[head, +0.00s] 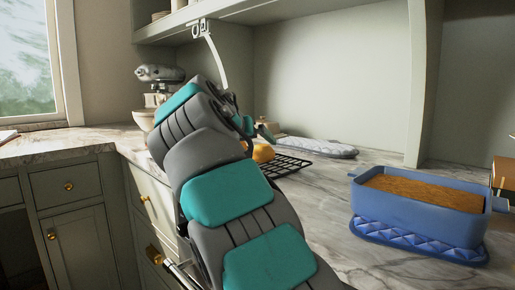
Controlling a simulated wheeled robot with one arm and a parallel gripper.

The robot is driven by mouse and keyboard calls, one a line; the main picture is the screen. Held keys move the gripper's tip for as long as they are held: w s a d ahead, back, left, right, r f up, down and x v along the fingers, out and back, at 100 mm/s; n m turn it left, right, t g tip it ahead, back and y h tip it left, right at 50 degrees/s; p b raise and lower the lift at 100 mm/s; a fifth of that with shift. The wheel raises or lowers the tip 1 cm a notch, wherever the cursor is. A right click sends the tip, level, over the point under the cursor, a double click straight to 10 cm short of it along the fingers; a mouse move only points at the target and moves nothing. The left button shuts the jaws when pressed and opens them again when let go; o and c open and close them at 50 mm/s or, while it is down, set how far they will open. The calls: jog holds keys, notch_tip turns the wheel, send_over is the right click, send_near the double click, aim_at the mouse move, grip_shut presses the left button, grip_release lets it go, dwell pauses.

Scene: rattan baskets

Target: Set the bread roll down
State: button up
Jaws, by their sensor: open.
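The bread roll (263,153) is a small golden shape. It shows just right of my arm, at the left end of a black wire rack (284,165) on the marble counter. My arm hides part of it, and I cannot tell whether it rests on the rack or on the counter beside it. My gripper (257,129) is partly hidden behind my own wrist, just above the roll. It is open, and I see nothing held in it. I cannot tell whether a finger still touches the roll.
A blue loaf dish (425,208) with a brown loaf stands on a blue quilted mat (415,240) at right. A pale quilted mitt (318,147) lies behind the rack. A stand mixer (160,75) is at the back left. Bare marble lies between rack and dish.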

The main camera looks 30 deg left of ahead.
jog(key=v, duration=0.8)
jog(key=shift+s, duration=0.2)
jog(key=shift+r, duration=0.1)
